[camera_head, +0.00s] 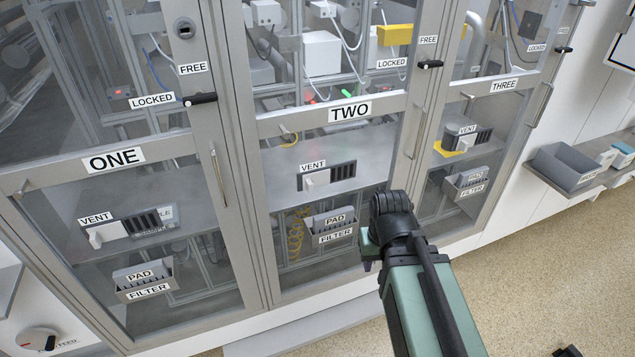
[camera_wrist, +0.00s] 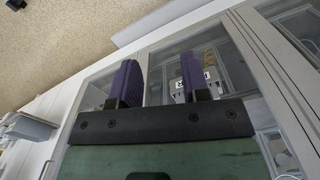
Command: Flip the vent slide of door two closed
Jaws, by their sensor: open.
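Door two's vent (camera_head: 343,172) is a small grey unit behind the door's lower glass or opening, under the TWO label (camera_head: 350,112). Its white slide tab (camera_head: 317,180) sits at the left end. The vent is not clearly visible in the wrist view.
Door two's pad filter holder (camera_head: 335,229) is below the vent; a holder like it (camera_wrist: 207,82) shows by the right finger. Door one's vent (camera_head: 128,226) and door three's vent (camera_head: 468,135) flank it. Door two's handle (camera_head: 415,130) stands at the right frame.

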